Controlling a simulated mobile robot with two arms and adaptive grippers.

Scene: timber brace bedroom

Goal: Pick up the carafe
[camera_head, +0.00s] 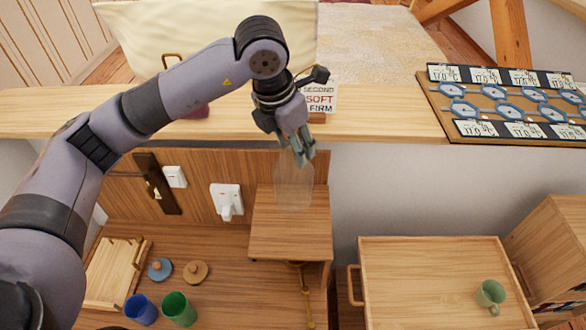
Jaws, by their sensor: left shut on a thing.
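The carafe (293,190) is a clear, see-through vessel, hard to make out against the wood. It appears upright in front of the wooden back panel, above or on a small raised wooden stand. My left gripper (303,155) reaches down from above, and its fingers are shut on the carafe's upper part. I cannot tell whether the carafe's base touches the stand (275,243). My right gripper is not in the view.
Left of the stand are a blue cup (141,309), a green cup (179,308) and two round lids. A wooden tray (430,262) with a green mug (490,294) stands at right. A ledge (390,115) with a sign (319,98) runs behind.

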